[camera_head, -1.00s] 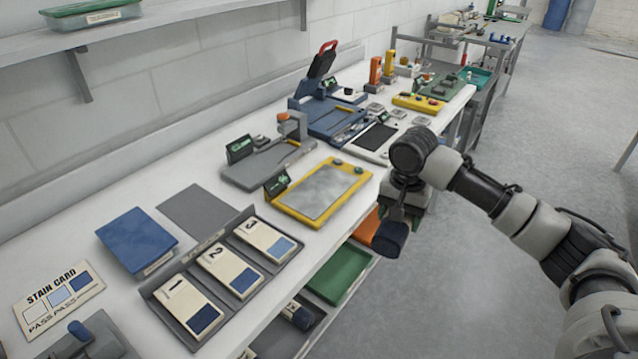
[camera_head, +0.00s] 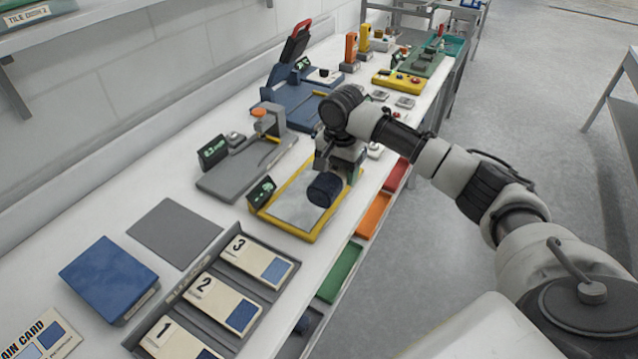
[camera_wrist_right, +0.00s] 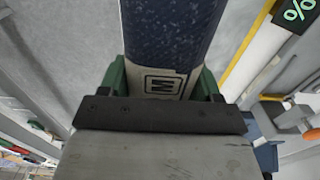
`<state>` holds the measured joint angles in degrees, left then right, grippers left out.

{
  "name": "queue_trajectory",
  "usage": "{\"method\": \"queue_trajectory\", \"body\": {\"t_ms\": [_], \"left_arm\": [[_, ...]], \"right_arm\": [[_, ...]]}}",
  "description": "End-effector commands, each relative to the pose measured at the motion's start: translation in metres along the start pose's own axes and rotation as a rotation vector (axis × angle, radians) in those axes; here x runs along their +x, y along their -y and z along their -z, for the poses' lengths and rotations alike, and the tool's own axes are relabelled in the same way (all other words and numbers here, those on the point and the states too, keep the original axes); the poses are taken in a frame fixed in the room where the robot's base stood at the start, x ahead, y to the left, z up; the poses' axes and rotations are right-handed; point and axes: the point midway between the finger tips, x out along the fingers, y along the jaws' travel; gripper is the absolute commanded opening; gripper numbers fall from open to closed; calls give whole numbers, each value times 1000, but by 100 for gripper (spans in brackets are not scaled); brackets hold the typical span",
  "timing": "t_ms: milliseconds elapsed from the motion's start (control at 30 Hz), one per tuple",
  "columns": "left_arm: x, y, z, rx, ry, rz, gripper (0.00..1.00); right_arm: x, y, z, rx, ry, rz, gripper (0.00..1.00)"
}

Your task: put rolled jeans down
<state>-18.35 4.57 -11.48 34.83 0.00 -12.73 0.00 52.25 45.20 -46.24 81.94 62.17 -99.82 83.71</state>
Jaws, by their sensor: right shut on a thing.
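My right gripper (camera_head: 341,172) is shut on the rolled jeans (camera_head: 325,190), a dark blue roll. It holds them over the yellow-framed grey plate (camera_head: 300,205) on the bench; I cannot tell whether the roll touches it. A small dark display (camera_head: 260,192) stands at the plate's left corner. My left gripper is not in view.
A grey device (camera_head: 245,165) with an orange-topped post stands behind the plate. A tray rim (camera_head: 192,285) surrounds numbered cards at the front. A blue block (camera_head: 108,278) and a flat grey mat (camera_head: 175,232) lie to the left. Coloured bins (camera_head: 340,272) sit below the bench edge.

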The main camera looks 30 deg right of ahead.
Motion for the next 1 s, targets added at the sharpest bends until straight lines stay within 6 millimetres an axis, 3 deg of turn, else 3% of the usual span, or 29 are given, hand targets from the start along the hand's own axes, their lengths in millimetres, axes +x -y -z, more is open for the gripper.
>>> {"method": "queue_trajectory", "body": {"t_ms": [33,200,400,633,1000], "left_arm": [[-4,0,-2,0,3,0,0],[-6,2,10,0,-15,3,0],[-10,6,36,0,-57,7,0],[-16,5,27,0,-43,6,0],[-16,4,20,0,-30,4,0]], "right_arm": [[3,12,-3,-1,2,2,23],[19,34,-8,1,0,2,23],[33,40,-10,1,-1,-2,23],[62,39,-10,0,-2,-1,23],[66,39,-10,0,-1,1,23]]}}
